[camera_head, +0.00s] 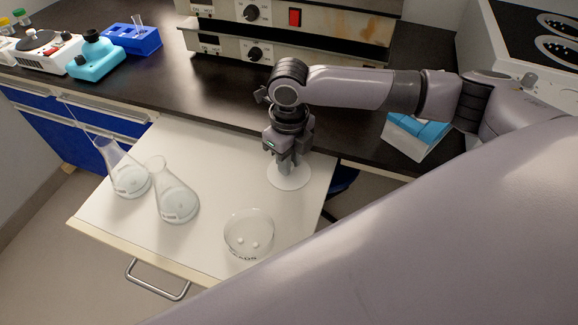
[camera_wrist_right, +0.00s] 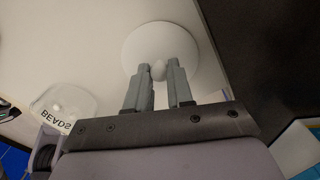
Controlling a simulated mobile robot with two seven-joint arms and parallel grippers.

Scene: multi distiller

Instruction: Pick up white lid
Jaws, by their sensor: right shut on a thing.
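The white lid (camera_head: 289,177) is a round disc at the right part of the pulled-out white board, below my right gripper (camera_head: 287,163). In the right wrist view the lid (camera_wrist_right: 185,48) has a small round knob (camera_wrist_right: 158,70) at its middle. The fingers of my right gripper (camera_wrist_right: 159,78) are on either side of this knob and shut on it. Whether the lid touches the board or is just above it is hard to tell. My left gripper is not in view.
Two conical flasks (camera_head: 178,203) (camera_head: 129,182) stand on the board's left. A clear dish labelled BEADS (camera_head: 249,236) with two white beads stands near its front edge. Heating devices (camera_head: 290,50), a blue rack (camera_head: 132,38) and a blue-white box (camera_head: 420,130) are on the dark bench.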

